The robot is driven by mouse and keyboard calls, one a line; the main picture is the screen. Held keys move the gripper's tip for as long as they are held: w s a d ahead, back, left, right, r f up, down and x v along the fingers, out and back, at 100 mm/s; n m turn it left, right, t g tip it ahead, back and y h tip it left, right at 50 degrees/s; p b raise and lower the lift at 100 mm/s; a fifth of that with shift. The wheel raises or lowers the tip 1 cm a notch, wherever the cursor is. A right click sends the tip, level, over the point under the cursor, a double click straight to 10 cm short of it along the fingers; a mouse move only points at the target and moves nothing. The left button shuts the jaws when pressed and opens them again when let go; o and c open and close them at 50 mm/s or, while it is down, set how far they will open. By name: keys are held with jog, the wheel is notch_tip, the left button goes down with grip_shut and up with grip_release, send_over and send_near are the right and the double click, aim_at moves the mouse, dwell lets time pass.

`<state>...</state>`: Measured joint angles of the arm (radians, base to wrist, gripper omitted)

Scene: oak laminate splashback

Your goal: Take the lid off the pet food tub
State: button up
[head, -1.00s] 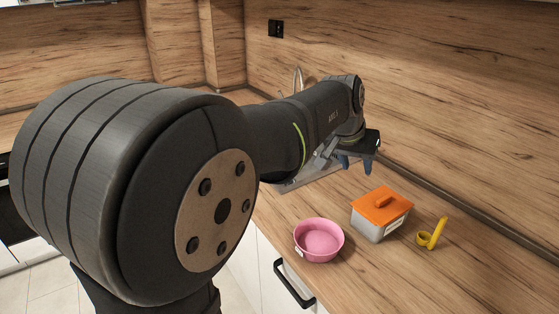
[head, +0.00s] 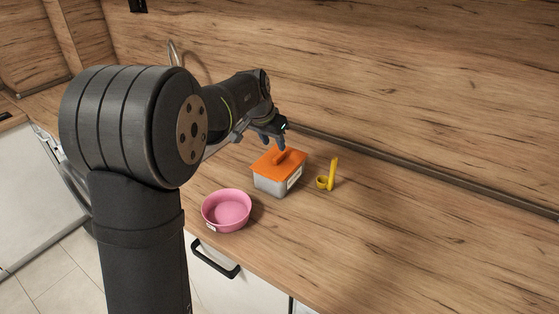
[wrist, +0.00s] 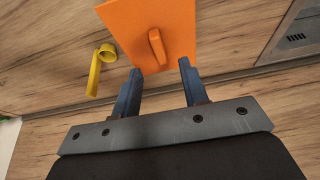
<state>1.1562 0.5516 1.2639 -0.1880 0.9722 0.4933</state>
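The pet food tub (head: 270,184) is a grey box on the wooden counter with a white label on its side. Its orange lid (head: 268,165) is on top and has a raised orange handle (head: 287,156). In the wrist view the lid (wrist: 137,24) fills the upper middle, with the handle (wrist: 157,49) between and beyond the fingertips. My gripper (wrist: 158,66) is open, its two blue fingers apart with nothing between them. In the head view my gripper (head: 274,142) is just above and behind the tub; its exact gap to the handle is hard to tell.
A pink bowl (head: 228,209) stands at the front left of the tub, near the counter's front edge. A yellow scoop (head: 329,178) stands close to the tub's right. The counter farther right is clear. The wooden splashback (head: 400,90) rises behind.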

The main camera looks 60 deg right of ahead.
aim_at(277, 157)
jog(key=shift+a+x, duration=0.15)
jog(key=shift+x, duration=1.4)
jog(key=shift+a+x, duration=0.15)
jog(key=shift+x, duration=1.4)
jog(key=shift+s+f, duration=0.1)
jog(key=shift+f, duration=0.05)
jog(key=shift+c, duration=0.2)
grip_shut()
